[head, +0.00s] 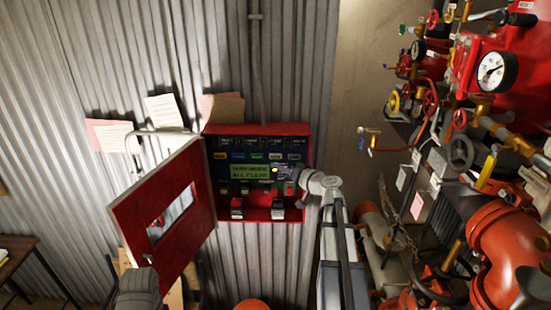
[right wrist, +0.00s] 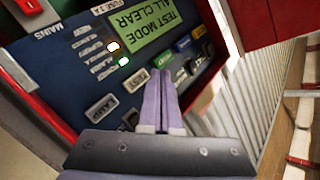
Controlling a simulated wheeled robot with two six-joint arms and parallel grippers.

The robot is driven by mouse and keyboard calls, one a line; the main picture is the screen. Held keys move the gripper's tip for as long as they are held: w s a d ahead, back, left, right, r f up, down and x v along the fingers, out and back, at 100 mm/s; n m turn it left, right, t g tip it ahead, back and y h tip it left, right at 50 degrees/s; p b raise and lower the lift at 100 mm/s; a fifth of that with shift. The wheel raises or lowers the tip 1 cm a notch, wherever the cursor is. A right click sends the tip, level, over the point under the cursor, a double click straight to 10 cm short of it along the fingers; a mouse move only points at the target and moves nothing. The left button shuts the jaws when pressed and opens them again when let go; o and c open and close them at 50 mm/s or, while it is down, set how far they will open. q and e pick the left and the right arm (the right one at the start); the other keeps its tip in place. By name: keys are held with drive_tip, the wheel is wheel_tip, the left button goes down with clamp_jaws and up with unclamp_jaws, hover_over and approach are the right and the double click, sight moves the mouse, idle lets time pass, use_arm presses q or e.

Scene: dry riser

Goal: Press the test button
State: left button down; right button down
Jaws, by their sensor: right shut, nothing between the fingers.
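The alarm panel is a red cabinet (head: 306,150) on the corrugated wall with its door open. Its green screen (head: 250,172) reads "TEST MODE ALL CLEAR", and the screen (right wrist: 150,25) also shows in the right wrist view. My right gripper (head: 291,172) is at the panel's right side. In the right wrist view its shut, empty fingers (right wrist: 162,74) point at the panel face, right beside a grey button (right wrist: 133,78). I cannot tell whether they touch it. The small button labels are hard to read. I cannot make out my left gripper.
The open red door (head: 165,205) stands out to the left, with part of my left arm below it. Papers (head: 163,111) hang above. Red pipes, valves and gauges (head: 496,71) crowd the right side.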

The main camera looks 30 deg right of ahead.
sight(272, 157)
drive_tip(key=shift+w+d, duration=0.45)
drive_tip(key=shift+w, duration=0.25)
drive_tip(key=shift+w+d, duration=0.4)
drive_tip(key=shift+w, duration=0.3)
drive_tip(key=shift+w, duration=0.1)
idle(0.9)
drive_tip(key=shift+w+d, duration=0.2)
drive_tip(key=shift+w, duration=0.05)
drive_tip(key=shift+w+d, duration=0.25)
drive_tip(key=shift+w, duration=0.2)
idle(0.8)
drive_tip(key=shift+s, duration=0.1)
idle(0.3)
drive_tip(key=shift+s+a, duration=0.5)
drive_tip(key=shift+s, duration=0.25)
drive_tip(key=s+a, duration=0.1)
drive_tip(key=s, duration=0.1)
drive_tip(key=s+a, duration=0.1)
drive_tip(key=s, duration=0.1)
drive_tip(key=shift+s+a, duration=0.1)
drive_tip(key=shift+a, duration=0.2)
